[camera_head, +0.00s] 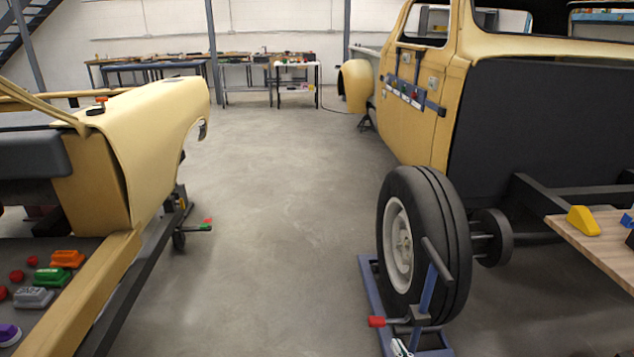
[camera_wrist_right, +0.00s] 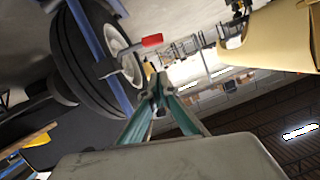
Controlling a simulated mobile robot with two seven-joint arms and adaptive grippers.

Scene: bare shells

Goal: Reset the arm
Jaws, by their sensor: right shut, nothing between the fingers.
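My right gripper (camera_wrist_right: 157,88) shows in the right wrist view as teal fingers that come together at their tips. It is shut and empty. In the head view, only a small pale and green piece at the bottom edge, by the wheel stand, may be its tip; I cannot tell for sure. In the wrist view, the black tyre (camera_wrist_right: 82,62) and a red handle (camera_wrist_right: 152,40) lie beyond the fingers. I cannot tell whether the gripper touches the stand. My left gripper is not in view.
The wheel (camera_head: 425,245) stands on a blue stand (camera_head: 368,290) with a red-ended handle (camera_head: 377,321). A wooden table (camera_head: 600,245) with a yellow object (camera_head: 582,221) is at right. Yellow car bodies flank both sides. The grey floor (camera_head: 270,220) between them is clear.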

